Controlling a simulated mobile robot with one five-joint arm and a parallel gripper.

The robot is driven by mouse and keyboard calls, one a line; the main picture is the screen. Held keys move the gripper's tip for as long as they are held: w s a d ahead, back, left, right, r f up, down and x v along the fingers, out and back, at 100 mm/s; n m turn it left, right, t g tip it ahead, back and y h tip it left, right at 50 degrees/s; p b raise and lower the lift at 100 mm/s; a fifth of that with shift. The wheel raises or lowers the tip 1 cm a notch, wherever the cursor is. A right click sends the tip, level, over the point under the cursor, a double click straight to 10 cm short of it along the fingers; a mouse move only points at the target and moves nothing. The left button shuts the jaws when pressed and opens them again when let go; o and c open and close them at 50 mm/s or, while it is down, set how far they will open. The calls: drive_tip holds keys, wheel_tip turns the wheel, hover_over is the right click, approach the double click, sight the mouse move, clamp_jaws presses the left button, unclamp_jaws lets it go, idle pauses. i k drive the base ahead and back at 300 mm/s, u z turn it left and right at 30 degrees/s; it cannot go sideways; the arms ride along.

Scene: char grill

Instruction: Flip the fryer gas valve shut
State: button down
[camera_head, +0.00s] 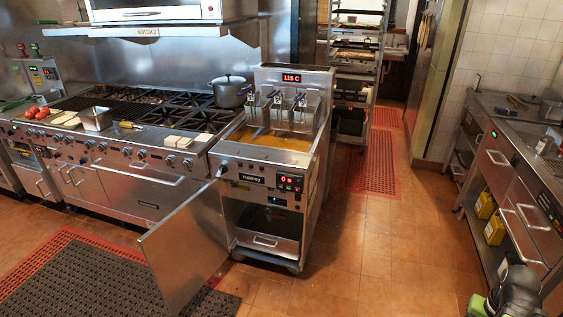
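The fryer (257,154) stands at the middle of the camera_head view, with oil in its vat and several baskets hung at the back. Its display reads 115 C, and a smaller red display (290,183) is lit on the front panel. The cabinet door (187,250) is swung wide open to the left. The cabinet interior (268,218) is dark, and I cannot make out the gas valve or its position. A metal drawer or tray (265,242) sits low inside. A black and green part of my arm shows at the bottom right, well away from the fryer; no gripper fingers show.
A range (140,150) with a pot (229,91) adjoins the fryer on the left. A black mat (75,280) lies in front of it. A steel counter (530,170) lines the right. Tiled floor (370,250) between fryer and counter is clear.

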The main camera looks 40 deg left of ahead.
sight(233, 185)
drive_tip(key=u, duration=0.4)
drive_tip(key=i, duration=1.15)
drive_tip(key=u, duration=1.1)
drive_tip(key=i, duration=0.3)
drive_tip(key=u, duration=0.15)
